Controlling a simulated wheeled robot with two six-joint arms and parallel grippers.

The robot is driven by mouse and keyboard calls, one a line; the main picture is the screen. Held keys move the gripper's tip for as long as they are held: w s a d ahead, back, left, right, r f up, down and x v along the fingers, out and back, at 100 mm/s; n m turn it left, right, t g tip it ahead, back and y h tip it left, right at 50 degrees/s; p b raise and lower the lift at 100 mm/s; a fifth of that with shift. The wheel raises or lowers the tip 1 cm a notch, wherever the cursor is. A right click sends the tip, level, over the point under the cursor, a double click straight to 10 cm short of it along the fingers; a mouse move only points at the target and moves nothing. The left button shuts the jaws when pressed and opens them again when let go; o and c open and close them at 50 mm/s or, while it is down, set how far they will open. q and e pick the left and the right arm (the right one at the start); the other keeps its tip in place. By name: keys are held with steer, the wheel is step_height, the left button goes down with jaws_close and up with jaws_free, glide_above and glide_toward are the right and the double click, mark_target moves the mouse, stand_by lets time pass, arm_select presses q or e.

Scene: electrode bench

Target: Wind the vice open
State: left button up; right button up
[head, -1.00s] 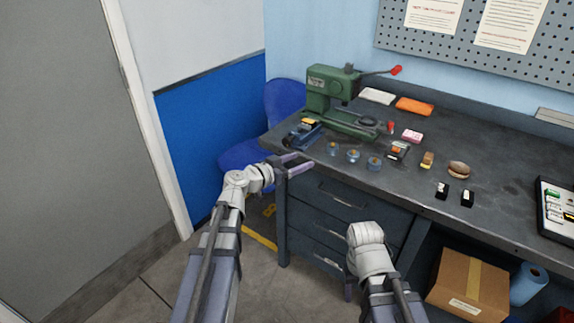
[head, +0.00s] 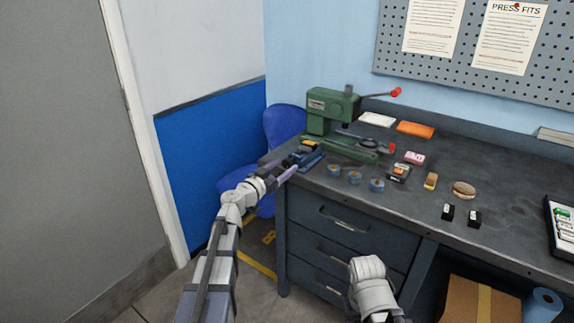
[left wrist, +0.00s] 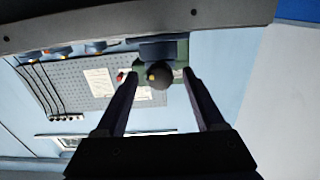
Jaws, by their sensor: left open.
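The small blue vice (head: 309,160) sits at the near left corner of the bench, in front of the green press, with a yellow piece (head: 311,143) at its top. My left gripper (head: 284,173) is open just in front of the vice, at the bench edge. In the left wrist view its two fingers (left wrist: 160,78) point at a dark round knob (left wrist: 162,84), which shows between the tips with the vice body (left wrist: 158,48) behind it. I cannot tell whether the fingers touch the knob. My right arm shows low in the head view, but its gripper does not.
The green press (head: 333,115) with a red-ended lever stands behind the vice. Several blue round parts (head: 354,178) lie right of the vice, near the front edge. A blue chair (head: 283,127) stands left of the bench. Drawers (head: 340,222) are below.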

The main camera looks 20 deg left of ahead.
arm_select(q)
steer(key=x, duration=0.2)
steer(key=shift+w+d, duration=0.1)
steer(key=shift+w, duration=0.15)
jaws_close()
stand_by(0.4)
